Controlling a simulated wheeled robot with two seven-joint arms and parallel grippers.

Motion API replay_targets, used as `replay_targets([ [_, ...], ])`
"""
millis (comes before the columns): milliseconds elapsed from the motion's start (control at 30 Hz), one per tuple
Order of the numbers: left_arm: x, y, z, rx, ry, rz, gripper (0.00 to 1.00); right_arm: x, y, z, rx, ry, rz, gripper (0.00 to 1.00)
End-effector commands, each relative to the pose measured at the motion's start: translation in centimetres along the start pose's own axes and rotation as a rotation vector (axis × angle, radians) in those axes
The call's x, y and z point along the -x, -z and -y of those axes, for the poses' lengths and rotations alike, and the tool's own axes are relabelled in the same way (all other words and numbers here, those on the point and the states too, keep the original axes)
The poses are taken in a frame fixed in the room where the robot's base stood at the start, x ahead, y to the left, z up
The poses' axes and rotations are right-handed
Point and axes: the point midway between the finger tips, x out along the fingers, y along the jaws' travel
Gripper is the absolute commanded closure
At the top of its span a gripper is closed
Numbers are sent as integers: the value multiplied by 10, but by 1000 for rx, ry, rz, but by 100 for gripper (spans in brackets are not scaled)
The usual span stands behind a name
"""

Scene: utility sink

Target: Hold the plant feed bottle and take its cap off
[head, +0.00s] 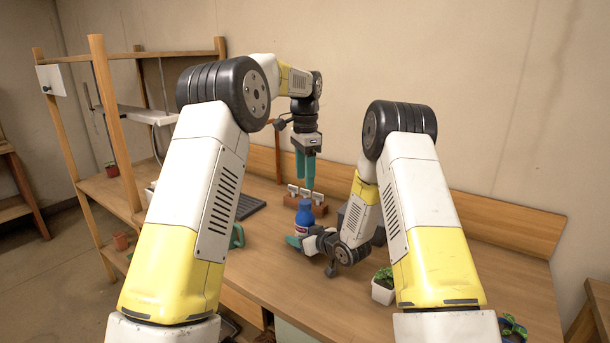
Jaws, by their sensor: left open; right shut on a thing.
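The plant feed bottle (298,229) is blue with a pale label and stands upright on the wooden bench. Its blue cap (305,204) is at the top. My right gripper (294,241) reaches in low from the right and is shut on the bottle's lower body; the hand hides part of the bottle. My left gripper (306,183) points down above the bottle with its teal fingers open and empty. From this angle its tips appear a little above the cap, apart from it.
A small wooden rack with metal pieces (319,203) stands behind the bottle. A dark tray (249,207) and a green object (237,236) lie to the left. A potted plant (383,287) sits at the front right. The bench (320,300) is clear in front.

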Motion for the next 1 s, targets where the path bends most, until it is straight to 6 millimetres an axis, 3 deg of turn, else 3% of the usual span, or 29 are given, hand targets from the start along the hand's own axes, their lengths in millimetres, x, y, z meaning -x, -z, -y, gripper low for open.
replay_targets([
  [600, 0, 0, 0, -1359, 0, 0, 48, 0, 0, 0, 0, -1, 0, 100],
  [800, 0, 0, 0, -1649, 0, -1, 48, 0, 0, 0, 0, -1, 0, 100],
  [1000, -4, 0, 0, -1759, -2, -1, 48, 0, 0, 0, 0, -1, 0, 100],
])
